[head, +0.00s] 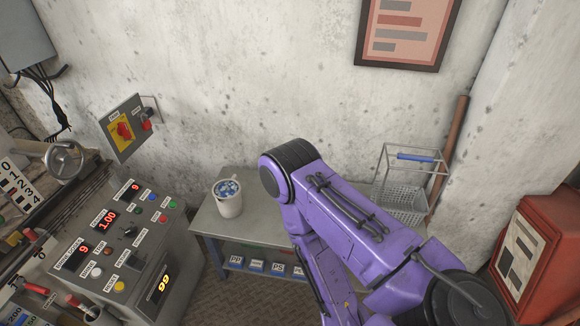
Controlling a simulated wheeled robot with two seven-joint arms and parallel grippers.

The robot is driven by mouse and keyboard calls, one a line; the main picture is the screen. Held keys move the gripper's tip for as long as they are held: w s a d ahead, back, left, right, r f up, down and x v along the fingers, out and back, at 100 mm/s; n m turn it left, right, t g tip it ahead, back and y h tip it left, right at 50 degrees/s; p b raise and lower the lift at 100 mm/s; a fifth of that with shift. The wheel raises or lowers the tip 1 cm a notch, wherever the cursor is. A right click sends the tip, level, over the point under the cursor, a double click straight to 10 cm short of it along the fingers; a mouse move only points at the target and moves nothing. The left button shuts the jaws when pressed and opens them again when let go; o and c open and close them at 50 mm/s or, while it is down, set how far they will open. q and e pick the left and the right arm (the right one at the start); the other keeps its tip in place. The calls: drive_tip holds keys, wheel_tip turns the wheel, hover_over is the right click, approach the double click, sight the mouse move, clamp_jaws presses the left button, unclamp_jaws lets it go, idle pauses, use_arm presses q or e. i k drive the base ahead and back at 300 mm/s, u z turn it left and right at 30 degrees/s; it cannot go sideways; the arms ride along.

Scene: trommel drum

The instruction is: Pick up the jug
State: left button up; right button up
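A white jug (229,205), open at the top and filled with blue and white bits, stands upright on the grey bench (250,227) near its left end. The forearm runs down out of the bottom of the picture, so my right gripper is not seen. My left arm and gripper are not in view.
A control console (115,250) with buttons and red displays stands left of the bench. Labelled bins (257,266) sit under the bench. A wire basket (402,203) is behind my arm, and a red box (535,255) stands at right. A concrete wall closes the back.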

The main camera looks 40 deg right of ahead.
sight(227, 193)
drive_tip(key=z, duration=1.8)
drive_tip(key=i, duration=0.6)
